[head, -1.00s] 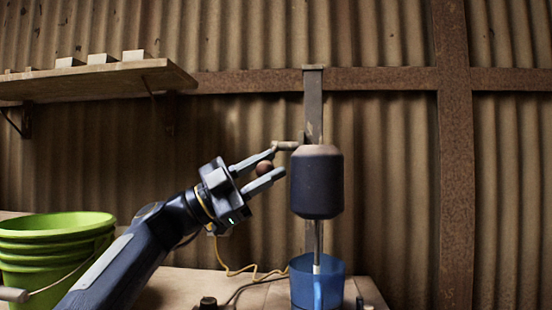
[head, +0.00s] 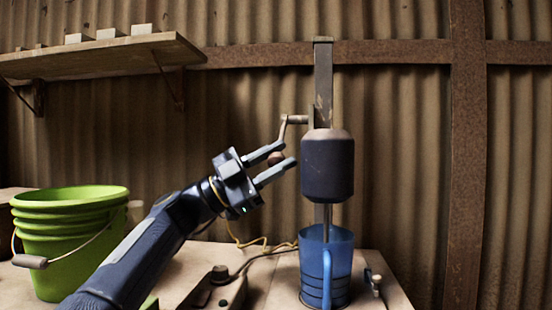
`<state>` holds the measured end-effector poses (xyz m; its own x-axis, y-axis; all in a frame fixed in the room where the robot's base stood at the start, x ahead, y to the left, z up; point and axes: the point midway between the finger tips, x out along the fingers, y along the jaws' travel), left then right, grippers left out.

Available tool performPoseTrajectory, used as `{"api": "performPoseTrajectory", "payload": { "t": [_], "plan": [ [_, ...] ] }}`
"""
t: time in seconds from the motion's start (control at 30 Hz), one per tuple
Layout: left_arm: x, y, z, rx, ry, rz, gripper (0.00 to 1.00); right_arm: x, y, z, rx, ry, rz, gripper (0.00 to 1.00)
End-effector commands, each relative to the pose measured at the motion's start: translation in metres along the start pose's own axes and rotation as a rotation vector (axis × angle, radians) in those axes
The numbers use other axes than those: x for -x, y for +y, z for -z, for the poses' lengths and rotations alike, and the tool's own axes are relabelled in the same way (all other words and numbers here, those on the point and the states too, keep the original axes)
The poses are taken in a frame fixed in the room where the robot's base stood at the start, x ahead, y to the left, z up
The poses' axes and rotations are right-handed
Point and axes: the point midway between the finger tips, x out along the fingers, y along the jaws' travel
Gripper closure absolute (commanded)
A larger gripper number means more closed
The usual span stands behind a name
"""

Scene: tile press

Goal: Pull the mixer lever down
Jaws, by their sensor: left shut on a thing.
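The mixer (head: 328,165) is a dark rounded head on an upright metal post against the wall. Its lever (head: 283,130) is a bent crank joined to the left of the post, angling down to a dark reddish knob (head: 276,158). My left gripper (head: 276,163) has its two fingers on either side of the knob and is shut on it, just left of the mixer head. The fingers partly hide the knob. The mixer's shaft reaches down into a blue jug (head: 341,250) below. My right gripper is not in view.
A green bucket stack (head: 70,225) with a wire handle stands at left on the bench. A shelf (head: 100,52) with pale blocks hangs above it. A dark control box (head: 218,285), a yellow cable and a small clamp-like part (head: 373,281) lie near the jug.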

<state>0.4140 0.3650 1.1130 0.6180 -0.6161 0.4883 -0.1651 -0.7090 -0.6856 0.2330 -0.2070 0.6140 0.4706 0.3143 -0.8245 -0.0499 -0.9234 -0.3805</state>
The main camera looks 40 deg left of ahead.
Motion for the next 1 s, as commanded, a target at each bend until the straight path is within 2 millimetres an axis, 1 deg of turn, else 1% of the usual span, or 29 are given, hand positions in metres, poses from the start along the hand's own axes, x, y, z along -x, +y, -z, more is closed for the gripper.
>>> {"api": "performPoseTrajectory", "payload": {
  "t": [0.03, 0.17, 0.67, 0.77, 0.87, 1.0],
  "plan": [
    [0.003, 0.005, -0.01, 0.006, -0.025, -0.008, 0.67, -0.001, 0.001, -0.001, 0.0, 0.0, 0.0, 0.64],
    [0.003, 0.005, -0.01, 0.007, -0.027, -0.007, 0.5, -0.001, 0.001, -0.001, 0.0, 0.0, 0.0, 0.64],
    [0.001, 0.004, -0.007, 0.007, -0.023, -0.007, 0.5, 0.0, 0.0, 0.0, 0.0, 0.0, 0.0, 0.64],
    [-0.002, 0.001, 0.0, 0.006, -0.019, -0.006, 0.5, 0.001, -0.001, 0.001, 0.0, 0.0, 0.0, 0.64],
    [-0.007, -0.005, 0.013, 0.004, -0.014, -0.006, 0.5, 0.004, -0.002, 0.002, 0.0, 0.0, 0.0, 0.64],
    [-0.019, -0.018, 0.037, 0.002, -0.007, -0.007, 0.5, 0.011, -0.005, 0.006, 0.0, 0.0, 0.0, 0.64]
  ]
}}
